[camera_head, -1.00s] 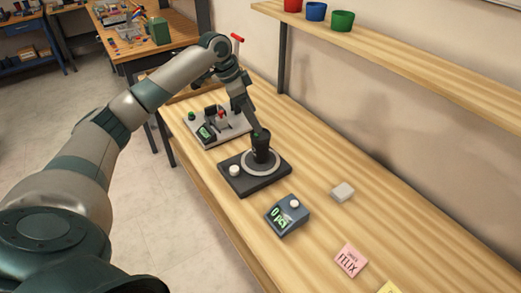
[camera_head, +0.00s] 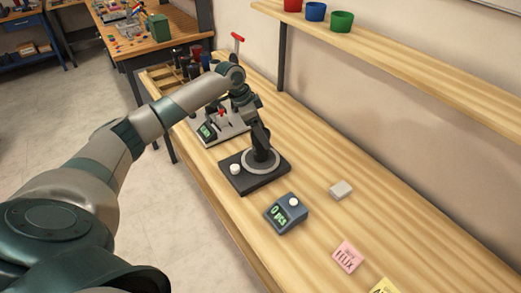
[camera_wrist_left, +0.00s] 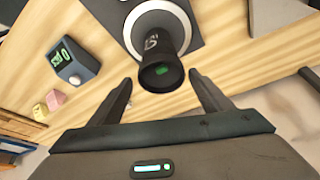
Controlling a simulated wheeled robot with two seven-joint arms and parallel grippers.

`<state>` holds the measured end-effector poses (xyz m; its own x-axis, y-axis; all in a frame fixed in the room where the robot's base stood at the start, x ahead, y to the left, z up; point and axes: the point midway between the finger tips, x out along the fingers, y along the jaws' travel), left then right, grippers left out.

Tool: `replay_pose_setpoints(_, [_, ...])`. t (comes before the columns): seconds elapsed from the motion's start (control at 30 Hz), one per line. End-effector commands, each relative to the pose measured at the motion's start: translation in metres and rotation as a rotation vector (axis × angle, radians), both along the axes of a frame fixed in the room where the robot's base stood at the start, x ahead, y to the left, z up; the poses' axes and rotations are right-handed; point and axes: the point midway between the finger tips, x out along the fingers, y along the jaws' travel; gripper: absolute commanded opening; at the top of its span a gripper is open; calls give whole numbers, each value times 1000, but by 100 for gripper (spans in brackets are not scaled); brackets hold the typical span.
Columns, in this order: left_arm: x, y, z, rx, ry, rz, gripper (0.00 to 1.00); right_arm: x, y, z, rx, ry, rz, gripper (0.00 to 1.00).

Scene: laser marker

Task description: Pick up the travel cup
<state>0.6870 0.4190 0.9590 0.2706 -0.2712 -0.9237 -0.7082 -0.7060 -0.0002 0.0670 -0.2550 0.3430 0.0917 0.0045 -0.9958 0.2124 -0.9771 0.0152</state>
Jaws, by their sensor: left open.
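The travel cup is black and stands upright on the round light-ringed plate of a dark base. It shows clearly in the left wrist view (camera_wrist_left: 161,60), with a green patch on its top and a light mark on its side. In the head view my left gripper (camera_head: 262,138) is at the cup and hides most of it. In the left wrist view my left gripper (camera_wrist_left: 158,86) is open, with one finger on each side of the cup's top end. I cannot tell whether either finger touches it. My right gripper is in neither view.
A dark base (camera_head: 272,181) with a white knob holds the plate. A grey device (camera_head: 213,134) stands behind. A white block (camera_head: 341,189) and pink note (camera_head: 347,256) lie on the bench, whose right side is mostly clear.

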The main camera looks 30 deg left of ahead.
Motion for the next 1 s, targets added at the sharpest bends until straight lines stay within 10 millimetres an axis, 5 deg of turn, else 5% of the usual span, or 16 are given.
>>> replay_pose_setpoints(0.5, [10, -6, -48, 0, 1, 0, 72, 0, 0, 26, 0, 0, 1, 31])
replay_pose_setpoints(0.97, [11, -6, -49, 1, 1, 0, 72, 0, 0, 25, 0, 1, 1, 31])
replay_pose_setpoints(1.0, [11, -6, -49, 1, 1, 0, 65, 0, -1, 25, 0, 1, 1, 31])
